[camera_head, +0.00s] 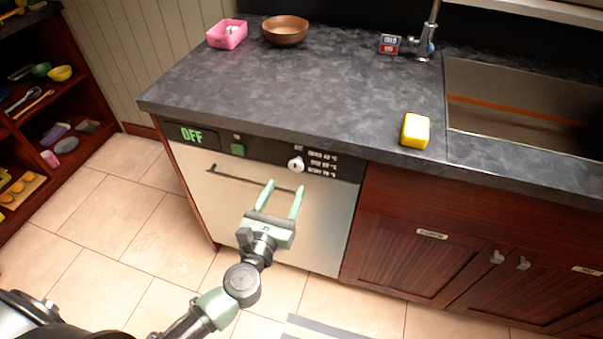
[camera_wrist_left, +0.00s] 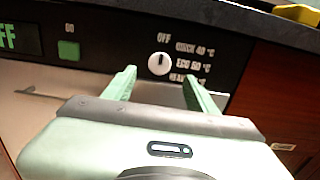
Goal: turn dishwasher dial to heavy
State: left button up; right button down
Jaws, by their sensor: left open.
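The dishwasher (camera_head: 255,218) stands under the counter with a pale door and a black control panel. Its white round dial (camera_head: 296,164) is at the right of the panel. In the left wrist view the dial (camera_wrist_left: 159,64) has its dark mark pointing up toward OFF, with several mode labels to its right. The display (camera_head: 192,135) reads OFF in green. My left gripper (camera_head: 282,187) is open and empty, in front of the panel and just below the dial in the head view. In the wrist view the dial shows between its fingers, apart from them. My right gripper is out of view.
A green button (camera_head: 237,149) and a dark door handle (camera_head: 250,181) are on the dishwasher. A yellow sponge (camera_head: 415,130) lies near the counter's front edge (camera_head: 300,143). Wooden cabinets (camera_head: 430,235) stand to the right. The tiled floor (camera_head: 110,230) at left is clear.

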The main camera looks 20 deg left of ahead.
aim_at(295, 168)
pick_arm(q)
jog(key=w, duration=0.7)
jog(key=shift+d+p, duration=0.15)
jog(key=shift+p, duration=0.15)
grip_shut()
